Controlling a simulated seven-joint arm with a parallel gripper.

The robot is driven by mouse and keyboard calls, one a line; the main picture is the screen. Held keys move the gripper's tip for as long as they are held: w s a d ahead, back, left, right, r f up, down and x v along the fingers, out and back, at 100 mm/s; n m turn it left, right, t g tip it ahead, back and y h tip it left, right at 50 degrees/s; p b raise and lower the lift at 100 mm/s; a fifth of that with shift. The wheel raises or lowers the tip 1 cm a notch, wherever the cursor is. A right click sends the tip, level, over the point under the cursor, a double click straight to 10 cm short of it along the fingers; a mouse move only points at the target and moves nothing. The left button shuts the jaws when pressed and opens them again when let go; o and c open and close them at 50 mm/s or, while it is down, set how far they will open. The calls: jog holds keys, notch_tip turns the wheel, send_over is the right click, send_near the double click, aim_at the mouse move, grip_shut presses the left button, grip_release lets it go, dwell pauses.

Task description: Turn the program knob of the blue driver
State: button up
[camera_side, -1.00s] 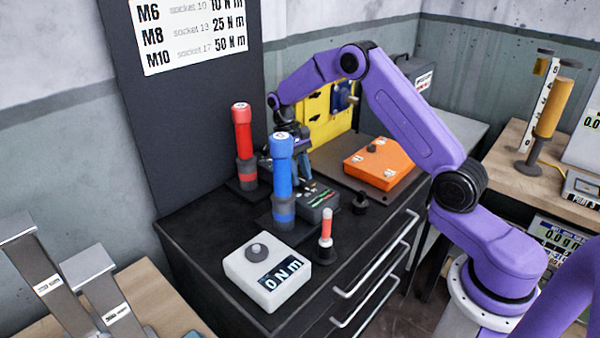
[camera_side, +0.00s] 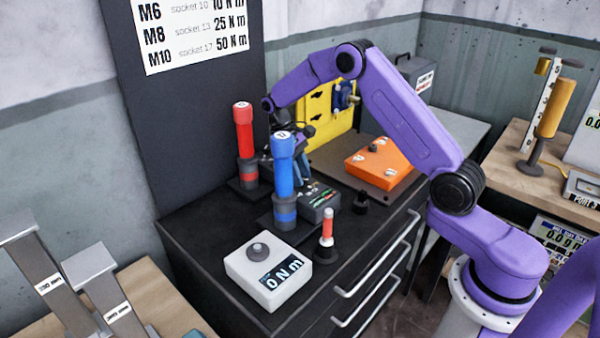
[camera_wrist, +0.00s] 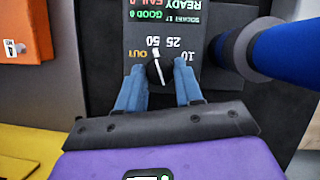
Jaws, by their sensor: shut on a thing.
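The blue driver (camera_side: 284,172) stands upright in its holder at the middle of the cabinet top. It also shows at the right of the wrist view (camera_wrist: 285,50). Its dark control box (camera_side: 322,199) sits just behind it; in the wrist view its face has upside-down labels OUT, 50, 25 and 10. The program knob (camera_wrist: 157,71) is black with a white pointer line, whose upper end lies near the 50. My gripper (camera_wrist: 158,75) has its two blue fingers on either side of the knob, shut on it. In the side view my gripper is partly hidden behind the blue driver.
A red driver (camera_side: 245,140) stands at left of the blue one. An orange block (camera_side: 382,163) lies behind right, before a yellow panel (camera_side: 330,112).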

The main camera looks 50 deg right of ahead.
jog(key=o, duration=1)
jog(key=shift+o, duration=0.2)
jog(key=d+v, duration=0.1)
jog(key=v, duration=1.1)
jog(key=shift+a, duration=0.45)
